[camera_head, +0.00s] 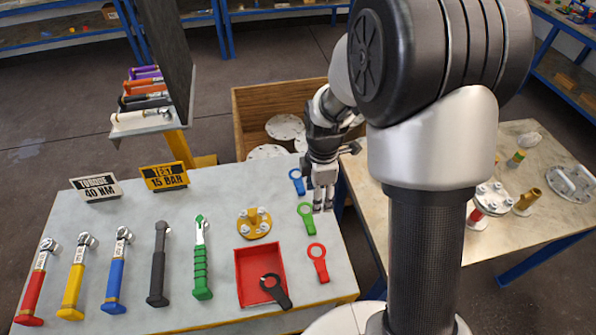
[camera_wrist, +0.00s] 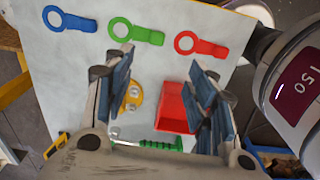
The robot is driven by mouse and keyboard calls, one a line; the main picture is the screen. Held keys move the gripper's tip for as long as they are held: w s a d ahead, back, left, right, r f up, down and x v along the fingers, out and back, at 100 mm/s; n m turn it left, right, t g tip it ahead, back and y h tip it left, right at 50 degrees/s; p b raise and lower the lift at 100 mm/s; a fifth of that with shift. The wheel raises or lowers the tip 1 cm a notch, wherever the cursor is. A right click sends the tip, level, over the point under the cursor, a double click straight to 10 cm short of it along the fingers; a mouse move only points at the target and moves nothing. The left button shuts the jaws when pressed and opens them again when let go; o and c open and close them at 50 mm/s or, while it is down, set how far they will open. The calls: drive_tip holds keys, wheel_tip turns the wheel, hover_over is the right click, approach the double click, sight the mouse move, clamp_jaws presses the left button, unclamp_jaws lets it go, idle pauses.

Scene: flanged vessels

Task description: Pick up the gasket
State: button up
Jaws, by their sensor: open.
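Flat ring-shaped pieces with tabs, which look like gaskets, lie on the grey table: a blue one (camera_head: 297,182), a green one (camera_head: 307,219), a red one (camera_head: 318,263) and a black one (camera_head: 275,291). The frames do not show which one is meant. My gripper (camera_head: 323,197) is open and empty above the table's right side, close to the blue and green rings. In the wrist view, my gripper (camera_wrist: 160,65) has its fingers spread, with the blue (camera_wrist: 68,19), green (camera_wrist: 136,31) and red (camera_wrist: 201,44) rings beyond the fingertips.
A red tray (camera_head: 243,260) has the black ring across its corner. A yellow bolted flange (camera_head: 254,223) stands behind it. Several wrenches lie at left, including a green one (camera_head: 202,260). Two signs stand at the back. A wooden crate (camera_head: 245,102) and a second table (camera_head: 540,230) are nearby.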

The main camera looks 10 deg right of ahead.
drive_tip(key=b, duration=0.4)
hover_over(314, 228)
drive_tip(key=f, duration=1.2)
drive_tip(key=shift+s+f, duration=0.1)
drive_tip(key=shift+s, duration=0.15)
drive_tip(key=shift+w+f+b, duration=0.15)
drive_tip(key=shift+f+b, duration=0.4)
drive_tip(key=shift+f, duration=0.95)
drive_tip(key=shift+w+f+b, duration=0.15)
drive_tip(key=shift+f+b, duration=0.35)
drive_tip(key=shift+f, duration=1)
drive_tip(key=shift+r, duration=0.1)
drive_tip(key=c, duration=1)
